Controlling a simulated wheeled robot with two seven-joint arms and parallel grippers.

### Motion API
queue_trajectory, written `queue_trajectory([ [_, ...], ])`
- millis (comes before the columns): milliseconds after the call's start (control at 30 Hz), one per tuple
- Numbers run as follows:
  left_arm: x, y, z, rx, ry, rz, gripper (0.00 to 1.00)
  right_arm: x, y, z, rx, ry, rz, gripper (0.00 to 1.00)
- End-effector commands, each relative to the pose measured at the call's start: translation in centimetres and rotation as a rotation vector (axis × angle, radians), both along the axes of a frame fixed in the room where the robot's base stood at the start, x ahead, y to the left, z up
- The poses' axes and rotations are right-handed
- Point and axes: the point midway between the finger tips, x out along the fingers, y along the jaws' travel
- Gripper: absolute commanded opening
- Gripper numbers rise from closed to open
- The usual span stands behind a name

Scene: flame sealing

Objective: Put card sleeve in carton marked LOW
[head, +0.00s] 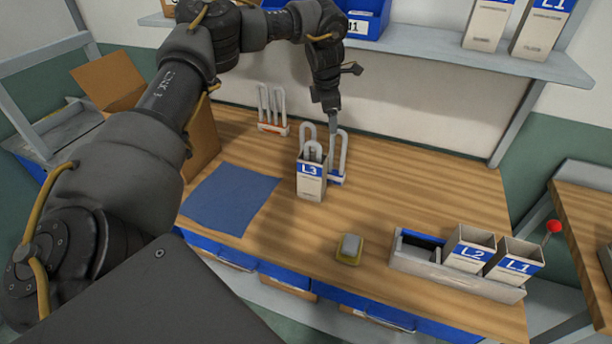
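A white card sleeve with a blue band marked L3 (310,184) stands upright on the wooden bench, with grey U-shaped tubes rising from its top. Sleeves marked L2 (468,252) and L1 (513,263) stand in a grey rack (450,277) at the right; its left slot looks empty. An open brown carton (204,132) is at the left, partly hidden behind my arm; no LOW marking is visible. My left gripper (333,125) points down just above a U-shaped tube behind the L3 sleeve. Its fingers are too small to tell open from shut. My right gripper is out of view.
A blue mat (230,200) lies at the bench's left. A small yellow-edged block (349,249) sits near the front edge. A tube holder (272,110) stands at the back. A red ball-topped lever (553,227) is beside the rack. A shelf (440,48) hangs above. The bench's right middle is clear.

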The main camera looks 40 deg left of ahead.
Motion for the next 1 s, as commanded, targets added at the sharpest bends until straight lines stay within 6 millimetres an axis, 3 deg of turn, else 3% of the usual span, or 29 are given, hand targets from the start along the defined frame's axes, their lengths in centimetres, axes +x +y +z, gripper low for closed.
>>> queue_trajectory([
  [67, -2.9, 2.3, -1.4, 0.043, 0.134, -0.121, 0.75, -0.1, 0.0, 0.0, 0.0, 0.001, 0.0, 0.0],
  [233, -5.8, 2.4, -1.4, 0.024, 0.24, -0.38, 0.75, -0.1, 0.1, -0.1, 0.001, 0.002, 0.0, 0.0],
  [533, -6.0, 2.4, -1.8, 0.025, 0.239, -0.498, 0.75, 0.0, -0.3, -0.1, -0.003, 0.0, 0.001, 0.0],
  [800, -6.0, 2.2, -5.7, 0.024, 0.24, -0.499, 0.75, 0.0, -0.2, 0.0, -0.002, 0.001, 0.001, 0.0],
  [1000, -5.9, 2.2, -7.0, 0.026, 0.238, -0.499, 0.75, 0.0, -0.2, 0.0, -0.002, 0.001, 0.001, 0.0],
])
